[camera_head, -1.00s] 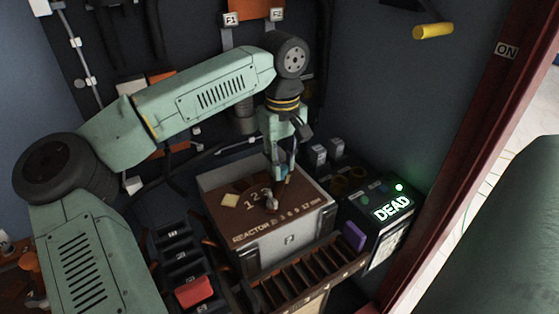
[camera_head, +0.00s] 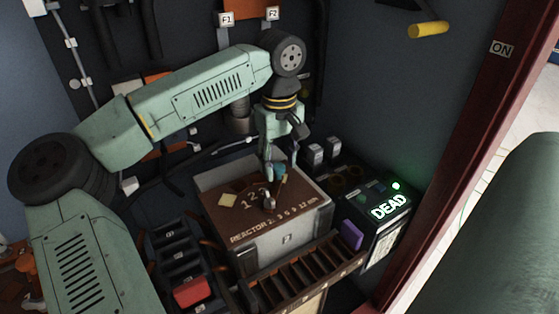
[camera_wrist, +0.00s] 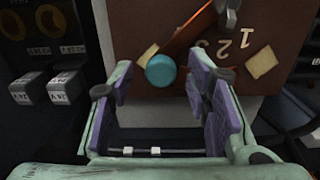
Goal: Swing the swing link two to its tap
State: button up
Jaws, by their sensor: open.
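The reactor box (camera_head: 290,241) has a brown top with the numbers 1 2 3, a metal pivot (camera_head: 269,201) and pale square pads. In the wrist view, an orange link (camera_wrist: 192,32) slants across the brown top, with a round teal knob (camera_wrist: 160,71) at its lower end, close to one pale pad (camera_wrist: 146,54). Another pad (camera_wrist: 261,62) lies to the right, near the number 1. My gripper (camera_wrist: 160,84) is open, its purple-padded fingers to either side of the knob in the picture; contact does not show. In the head view my gripper (camera_head: 272,158) is above the box, by the knob (camera_head: 280,170).
A black unit with a lit green DEAD sign (camera_head: 389,206) stands right of the box. A slotted rack (camera_head: 310,272) with a purple block (camera_head: 351,235) runs along the front. Black bins (camera_head: 180,258) with a red piece stand left. Small switches (camera_wrist: 62,88) stand beside the box.

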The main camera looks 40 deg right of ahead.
notch_tip(320, 180, up, 12)
dwell(0.4)
jog(key=shift+f, duration=0.1)
dwell(0.4)
